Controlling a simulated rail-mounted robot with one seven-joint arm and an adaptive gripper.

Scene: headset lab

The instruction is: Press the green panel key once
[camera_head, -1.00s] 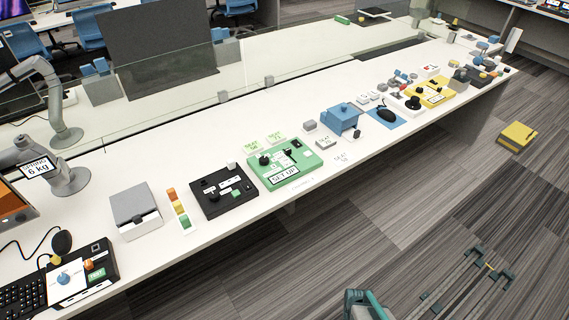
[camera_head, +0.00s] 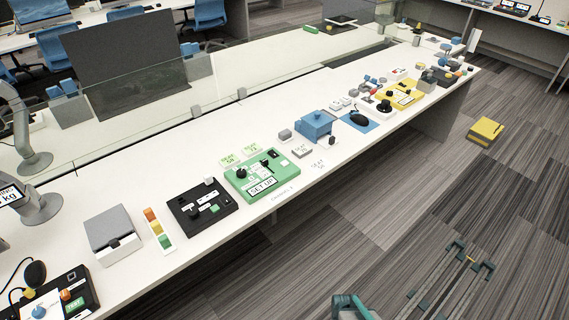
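A green control panel (camera_head: 290,166) labelled "SET UP" lies on the white bench, with black knobs and white labels on it. To its left is a black panel (camera_head: 188,222) with a small green key (camera_head: 215,208) and white labels. Another black panel at the lower left carries a green key marked "TEST" (camera_head: 75,307), an orange knob (camera_head: 73,294) and a blue knob (camera_head: 38,312). I cannot tell from the picture whether any key is pressed. My gripper is not recognisable in view; only teal and grey parts, probably mine, show at the bottom edge.
The white bench (camera_head: 150,190) runs diagonally, with a glass screen (camera_head: 240,85) behind. A grey box (camera_head: 112,236), a coloured strip (camera_head: 158,228), a blue device (camera_head: 316,124) and a yellow panel (camera_head: 405,93) stand along it. The floor in front is mostly clear; a yellow case (camera_head: 485,131) lies there.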

